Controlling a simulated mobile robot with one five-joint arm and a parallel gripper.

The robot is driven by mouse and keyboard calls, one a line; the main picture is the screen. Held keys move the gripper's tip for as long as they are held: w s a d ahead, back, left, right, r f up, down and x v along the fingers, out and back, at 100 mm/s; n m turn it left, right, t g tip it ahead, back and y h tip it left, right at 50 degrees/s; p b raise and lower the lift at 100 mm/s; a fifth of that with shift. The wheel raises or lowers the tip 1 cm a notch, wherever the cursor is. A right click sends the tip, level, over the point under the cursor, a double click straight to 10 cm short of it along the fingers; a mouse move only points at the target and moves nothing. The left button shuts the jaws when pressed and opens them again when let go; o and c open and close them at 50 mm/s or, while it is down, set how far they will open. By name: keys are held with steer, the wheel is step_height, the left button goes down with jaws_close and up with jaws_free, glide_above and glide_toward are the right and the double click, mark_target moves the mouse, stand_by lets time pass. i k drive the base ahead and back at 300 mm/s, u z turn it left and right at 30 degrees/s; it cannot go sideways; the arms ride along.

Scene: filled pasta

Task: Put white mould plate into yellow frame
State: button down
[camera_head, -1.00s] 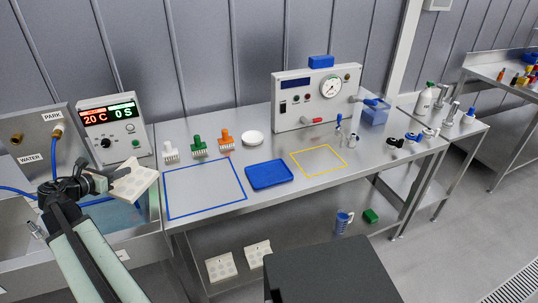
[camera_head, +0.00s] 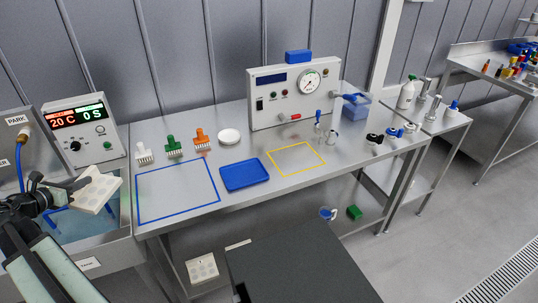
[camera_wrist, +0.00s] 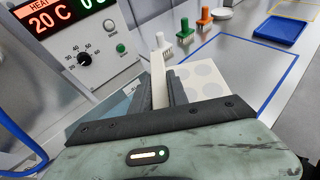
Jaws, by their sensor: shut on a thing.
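The white mould plate (camera_head: 97,191) is a pale square with round recesses. It is held tilted in my gripper (camera_head: 77,185), above the water bath at the left. In the wrist view the plate (camera_wrist: 204,80) shows its recessed face to the right of the dark fingers of my gripper (camera_wrist: 162,85), which are shut on its edge. The yellow frame (camera_head: 297,159) is a thin outline on the steel table, empty, right of the blue tray. It also shows at the top right of the wrist view (camera_wrist: 295,12).
The blue tray (camera_head: 245,175) and the empty blue frame (camera_head: 178,192) lie between plate and yellow frame. White, green (camera_head: 174,146) and orange stamps and a white dish (camera_head: 229,136) stand behind. A gauge box (camera_head: 293,92) stands behind the yellow frame. Another white plate (camera_head: 202,268) lies below.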

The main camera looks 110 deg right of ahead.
mark_target(295, 157)
steer(key=k, duration=0.9)
steer(key=u, duration=0.05)
